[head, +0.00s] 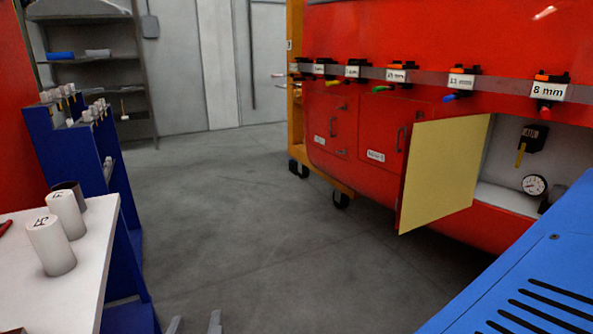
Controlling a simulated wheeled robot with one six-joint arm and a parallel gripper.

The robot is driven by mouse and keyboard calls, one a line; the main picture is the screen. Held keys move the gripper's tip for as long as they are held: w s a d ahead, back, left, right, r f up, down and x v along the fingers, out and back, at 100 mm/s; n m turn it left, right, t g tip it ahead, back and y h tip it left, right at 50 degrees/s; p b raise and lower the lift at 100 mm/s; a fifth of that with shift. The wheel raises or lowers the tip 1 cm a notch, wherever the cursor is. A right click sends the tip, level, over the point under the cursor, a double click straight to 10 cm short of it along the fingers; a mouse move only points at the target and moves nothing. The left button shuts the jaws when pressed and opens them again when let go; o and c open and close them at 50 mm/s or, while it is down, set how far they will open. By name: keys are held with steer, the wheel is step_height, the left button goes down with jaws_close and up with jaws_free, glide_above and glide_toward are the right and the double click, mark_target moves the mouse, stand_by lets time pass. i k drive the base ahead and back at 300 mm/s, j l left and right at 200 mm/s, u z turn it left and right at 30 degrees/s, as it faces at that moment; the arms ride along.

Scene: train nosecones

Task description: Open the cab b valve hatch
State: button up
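A hatch door (444,172) on the red train nosecone (430,30) stands swung open, its pale yellow inner face toward me. Behind it is a white recess with a pressure gauge (535,185) and a black valve with a yellow handle (531,141). To its left are two closed red hatches, the nearer one (380,130) with a handle and a small white label, the farther one (328,127) likewise. The labels are too small to read surely. My gripper (195,325) shows only as two grey fingertips at the bottom edge, apart, with nothing visible between them.
A rail (425,78) with labelled, coloured tools crosses the nosecone. A white table (85,280) with cylinders and a blue rack (75,150) stand at left. A blue slotted housing (530,275) fills the lower right. The grey floor (260,220) between is clear.

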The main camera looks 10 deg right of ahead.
mark_target(383, 120)
steer(key=i+z, duration=0.2)
steer(key=i, duration=0.25)
steer(key=i+j+z, duration=0.2)
steer(key=i, duration=0.25)
steer(key=i+j+z, duration=0.2)
steer(key=i, duration=0.25)
steer(key=i+j+z, duration=0.15)
steer(key=i+z, duration=0.25)
steer(key=i+j+z, duration=0.15)
steer(key=z, duration=0.2)
steer(key=i+j+z, duration=0.25)
steer(key=z, duration=0.15)
steer(key=i+j+z, duration=0.15)
steer(key=j+z, duration=0.25)
